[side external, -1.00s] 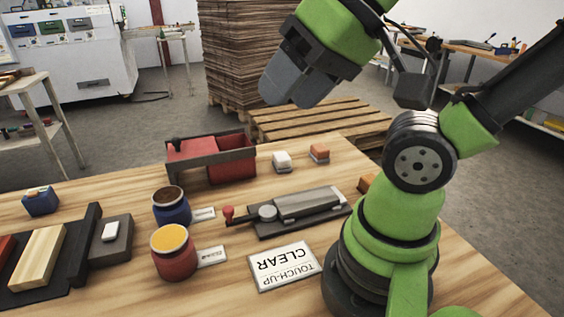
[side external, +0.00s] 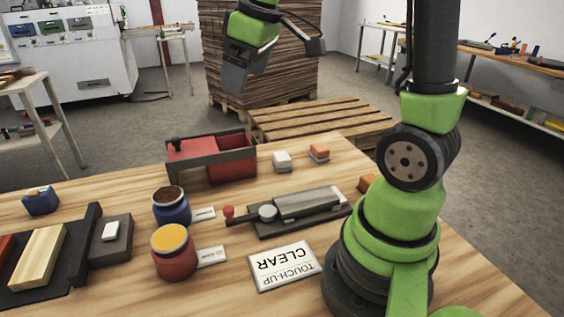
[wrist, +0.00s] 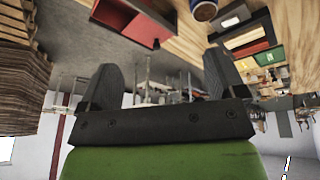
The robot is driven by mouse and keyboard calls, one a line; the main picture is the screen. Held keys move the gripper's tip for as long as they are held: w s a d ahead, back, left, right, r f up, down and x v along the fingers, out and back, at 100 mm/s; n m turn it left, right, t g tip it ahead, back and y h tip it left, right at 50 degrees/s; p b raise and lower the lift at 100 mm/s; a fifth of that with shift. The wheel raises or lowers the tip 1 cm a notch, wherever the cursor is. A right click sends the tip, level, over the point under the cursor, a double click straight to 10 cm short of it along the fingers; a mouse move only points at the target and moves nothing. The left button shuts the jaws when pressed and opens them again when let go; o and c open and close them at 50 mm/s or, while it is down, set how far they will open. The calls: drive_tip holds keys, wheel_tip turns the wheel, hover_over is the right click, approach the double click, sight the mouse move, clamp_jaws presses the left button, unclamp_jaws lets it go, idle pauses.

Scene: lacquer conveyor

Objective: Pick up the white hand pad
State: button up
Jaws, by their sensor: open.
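A small white pad (side external: 282,158) with a grey base sits at the back of the wooden table in the side view, between the red tray and an orange pad (side external: 319,151). I cannot make it out in the wrist view. My gripper (side external: 232,82) is raised high beyond the back of the table, left of the white pad in the picture and well apart from it. In the wrist view, my gripper's two dark fingers (wrist: 160,82) stand wide apart with nothing between them.
The red tray (side external: 232,162) has a dark raised rim and stands left of the pad. A blue jar (side external: 172,208), a red jar (side external: 174,256), a grey roller-like tool (side external: 300,205) and a sign (side external: 284,266) lie nearer. A wooden pallet (side external: 320,117) is on the floor behind.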

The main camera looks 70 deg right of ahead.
drive_tip(key=w+d+f+n+g, duration=0.2)
drive_tip(key=w+d+f, duration=0.1)
drive_tip(key=d+f, duration=0.3)
drive_tip(key=n+g, duration=0.2)
drive_tip(key=n, duration=0.2)
hover_over(282, 155)
drive_tip(key=f, duration=1.2)
drive_tip(key=shift+s+a+f, duration=0.2)
drive_tip(key=shift+s+f, duration=0.05)
drive_tip(key=shift+f, duration=0.15)
wheel_tip(282, 155, down, 4)
drive_tip(key=shift+r+n, duration=0.2)
drive_tip(key=shift+n, duration=0.1)
drive_tip(key=shift+w+d+f, duration=0.1)
drive_tip(key=shift+f, duration=1.5)
drive_tip(key=shift+w+f, duration=0.1)
drive_tip(key=shift+f, duration=1.45)
drive_tip(key=c, duration=1)
wheel_tip(282, 155, up, 10)
drive_tip(key=shift+r, duration=0.1)
drive_tip(key=o, duration=0.3)
drive_tip(key=shift+c, duration=1.1)
